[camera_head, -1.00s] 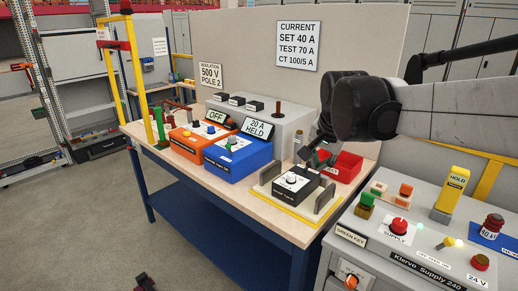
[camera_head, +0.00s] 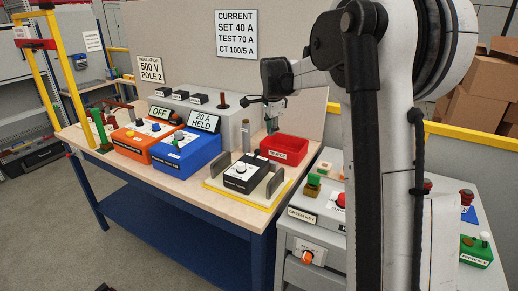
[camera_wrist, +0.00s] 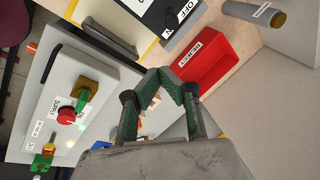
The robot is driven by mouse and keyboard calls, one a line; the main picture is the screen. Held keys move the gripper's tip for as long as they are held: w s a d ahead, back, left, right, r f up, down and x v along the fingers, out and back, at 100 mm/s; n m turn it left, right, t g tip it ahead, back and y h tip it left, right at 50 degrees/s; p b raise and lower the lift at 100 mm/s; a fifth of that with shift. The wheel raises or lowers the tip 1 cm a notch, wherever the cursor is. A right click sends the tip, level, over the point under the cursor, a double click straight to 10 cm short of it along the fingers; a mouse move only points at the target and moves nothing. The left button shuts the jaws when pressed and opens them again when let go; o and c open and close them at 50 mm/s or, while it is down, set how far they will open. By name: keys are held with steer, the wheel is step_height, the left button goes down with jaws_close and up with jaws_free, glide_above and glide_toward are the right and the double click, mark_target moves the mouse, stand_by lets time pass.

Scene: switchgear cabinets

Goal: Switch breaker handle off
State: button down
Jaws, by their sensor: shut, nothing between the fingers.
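My gripper (camera_head: 272,124) is shut and empty, pointing down above the right end of the workbench, behind the red reject bin. In the wrist view its green-grey fingers (camera_wrist: 165,76) meet at the tips, near the red bin. In the wrist view, part of the black box (camera_wrist: 172,40) shows a label that seems to read OFF. I cannot tell which part is the breaker handle. A dark upright knob (camera_head: 222,100) stands on the grey unit.
The red bin (camera_head: 285,147) is close to the gripper. Blue (camera_head: 180,152) and orange (camera_head: 140,143) testers stand left on the bench. A grey supply console (camera_head: 300,238) stands front right. A partition (camera_head: 190,50) rises behind the bench.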

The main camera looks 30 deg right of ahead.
mark_target(256, 155)
steer(key=shift+m, duration=0.9)
steer(key=w+d+f, duration=0.2)
steer(key=shift+w+d+f, duration=0.3)
steer(key=shift+w+d, duration=0.1)
steer(key=w+f, duration=0.1)
steer(key=f, duration=0.2)
steer(key=a+f+p, duration=0.1)
steer(key=f, duration=0.1)
steer(key=w+a+f+p, duration=0.1)
steer(key=f, duration=0.2)
steer(key=shift+w+f, duration=0.3)
steer(key=shift+a, duration=0.35)
steer(key=shift+w, duration=0.1)
steer(key=shift+d, duration=0.15)
